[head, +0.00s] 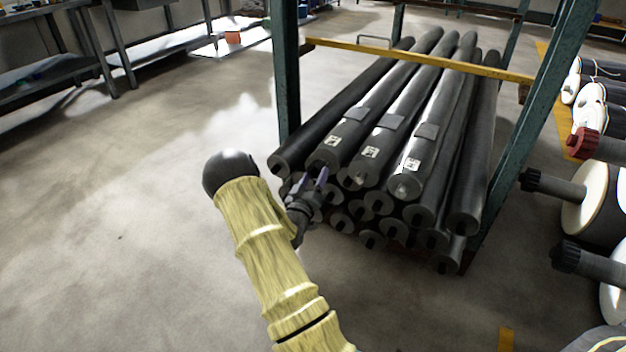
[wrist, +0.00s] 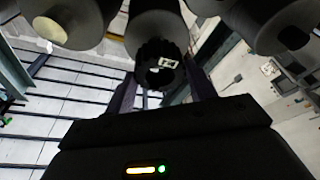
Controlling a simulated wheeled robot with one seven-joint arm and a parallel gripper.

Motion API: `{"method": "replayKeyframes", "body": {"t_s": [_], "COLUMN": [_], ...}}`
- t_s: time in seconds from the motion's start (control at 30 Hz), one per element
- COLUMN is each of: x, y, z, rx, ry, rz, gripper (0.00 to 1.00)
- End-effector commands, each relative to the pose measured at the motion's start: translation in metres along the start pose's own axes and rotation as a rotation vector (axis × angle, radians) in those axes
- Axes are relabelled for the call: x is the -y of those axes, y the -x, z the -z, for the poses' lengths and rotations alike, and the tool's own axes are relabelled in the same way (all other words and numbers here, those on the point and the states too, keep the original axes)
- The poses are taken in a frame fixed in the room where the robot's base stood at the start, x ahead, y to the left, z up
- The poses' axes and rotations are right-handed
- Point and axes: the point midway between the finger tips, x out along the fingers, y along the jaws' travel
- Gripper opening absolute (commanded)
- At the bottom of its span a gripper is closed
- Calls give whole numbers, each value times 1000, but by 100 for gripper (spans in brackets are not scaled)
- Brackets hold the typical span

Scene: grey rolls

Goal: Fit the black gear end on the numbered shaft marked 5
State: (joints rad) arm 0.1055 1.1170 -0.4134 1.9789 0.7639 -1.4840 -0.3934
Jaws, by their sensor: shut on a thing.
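A black ridged gear end (wrist: 160,68) with a small white mark sits between the two purple-grey fingers of my gripper (wrist: 163,92) in the wrist view. My gripper is shut on it. The gear end lines up with the end of a dark grey shaft (wrist: 157,22); I cannot tell whether it is on the shaft or only in front of it. In the head view my gripper (head: 311,182) is at the near left ends of the stacked shafts, and the gear end is hard to make out there. White labels (head: 370,152) show on three top shafts, too small to read.
The shafts lie on a teal rack with a post (head: 287,75) and a yellow crossbar (head: 420,60). On the right stand white rolls with black gear ends (head: 570,257) and a red one (head: 584,143). Bare floor (head: 120,230) lies to the left.

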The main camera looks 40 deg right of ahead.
Motion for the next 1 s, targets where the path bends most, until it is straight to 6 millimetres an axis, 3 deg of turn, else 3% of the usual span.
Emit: {"method": "replayKeyframes", "body": {"t_s": [1.0], "x": [-1], "y": [-24], "z": [-6], "rx": [-1], "ry": [0], "rz": [-2], "gripper": [21]}}
